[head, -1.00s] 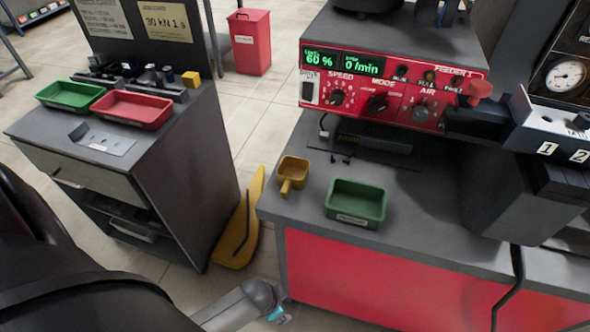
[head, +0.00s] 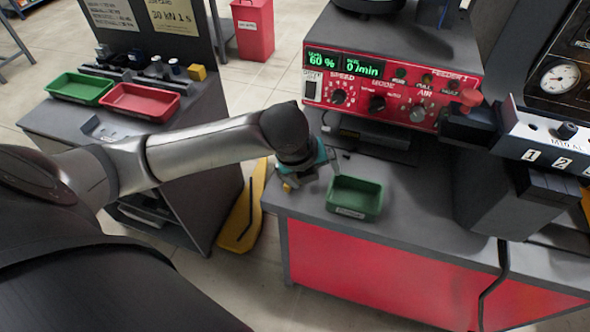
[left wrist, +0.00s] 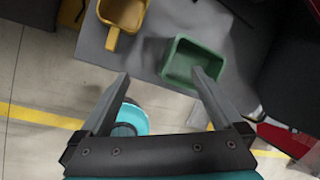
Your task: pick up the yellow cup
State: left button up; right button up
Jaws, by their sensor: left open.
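The yellow cup (left wrist: 124,14) has a short straight handle pointing towards me and stands on the grey bench top. In the left wrist view its far side is cut off by the top edge. In the head view my left gripper hides most of it, and only a bit of yellow (head: 287,187) shows. My left gripper (left wrist: 160,72) is open and empty, its fingers spread. In the left wrist view the cup lies ahead and to the left of the fingertips, apart from them. In the head view the gripper (head: 300,178) hangs over the bench's left front corner.
A green tray (head: 355,207) stands just right of the gripper; it also shows in the left wrist view (left wrist: 192,62). The red feeder panel (head: 395,85) rises behind. A side cabinet on the left carries a green tray (head: 80,98) and a red tray (head: 140,113).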

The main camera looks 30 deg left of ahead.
pick_arm(q)
jog(key=w+a+r+m+y, duration=0.2)
jog(key=a+r+m, duration=0.35)
jog(key=a, duration=0.25)
jog(key=shift+g, duration=0.3)
jog(key=b+x, duration=0.1)
jog(key=x, duration=0.6)
jog(key=b+x, duration=0.1)
jog(key=x, duration=0.2)
jog(key=shift+s+d+f+b, duration=0.25)
jog(key=shift+d+f+b, duration=0.05)
jog(key=shift+f+b, duration=0.1)
jog(key=shift+m, duration=0.25)
jog(key=x, duration=0.1)
jog(key=b+x, duration=0.1)
jog(key=x, duration=0.2)
jog(key=shift+s+d+f+b, duration=0.25)
jog(key=shift+d+f+b, duration=0.05)
jog(key=shift+f, duration=0.05)
jog(key=shift+w+f, duration=0.15)
jog(key=shift+f, duration=0.1)
jog(key=shift+a, duration=0.1)
jog(key=c, duration=1.3)
